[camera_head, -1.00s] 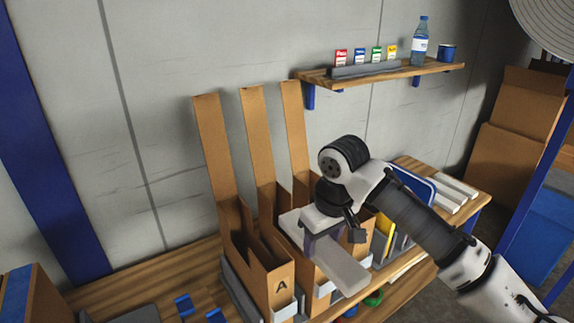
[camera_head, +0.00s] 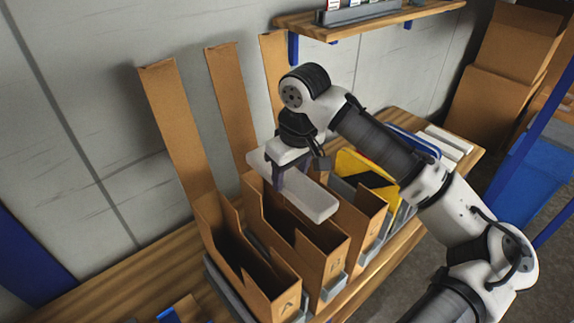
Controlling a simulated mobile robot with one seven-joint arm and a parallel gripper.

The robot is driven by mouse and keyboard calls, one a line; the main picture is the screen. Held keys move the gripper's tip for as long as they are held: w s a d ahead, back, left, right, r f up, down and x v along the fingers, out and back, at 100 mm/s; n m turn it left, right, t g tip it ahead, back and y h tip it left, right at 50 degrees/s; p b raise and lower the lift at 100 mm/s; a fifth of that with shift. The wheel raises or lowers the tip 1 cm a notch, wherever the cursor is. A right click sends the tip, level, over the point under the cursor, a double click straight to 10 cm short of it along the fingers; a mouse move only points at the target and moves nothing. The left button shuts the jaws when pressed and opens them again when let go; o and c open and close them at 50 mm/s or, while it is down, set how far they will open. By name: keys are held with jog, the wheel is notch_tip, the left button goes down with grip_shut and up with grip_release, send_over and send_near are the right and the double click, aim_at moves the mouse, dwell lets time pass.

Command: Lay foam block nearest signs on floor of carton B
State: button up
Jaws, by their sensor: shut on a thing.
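A long pale foam block (camera_head: 315,201) is held in my gripper (camera_head: 291,178), whose jaws are shut across its middle. The block lies roughly level above the open cartons, over the back of the middle one. The middle carton (camera_head: 325,262), which I take as carton B, is open at the top; its floor is hidden. Carton A (camera_head: 278,292) stands to its left, with its letter on the front. Signs (camera_head: 368,176), one yellow and black, stand right of the cartons, partly behind my arm. Two more pale blocks (camera_head: 449,139) lie at the bench's right end.
A third carton (camera_head: 366,222) stands right of the middle one. Tall cardboard flaps (camera_head: 177,125) rise behind the cartons. A wall shelf (camera_head: 370,19) is above. The wooden bench (camera_head: 130,265) has bare room at left.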

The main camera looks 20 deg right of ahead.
jog(key=shift+s+f+b, duration=0.15)
jog(key=shift+f+b, duration=0.25)
jog(key=shift+f, duration=0.15)
notch_tip(320, 180, down, 8)
jog(key=b, duration=0.6)
jog(key=shift+f, duration=0.25)
jog(key=shift+s, duration=0.1)
jog(key=shift+f, duration=0.6)
dwell(0.6)
jog(key=o, duration=1)
jog(key=shift+o, duration=0.2)
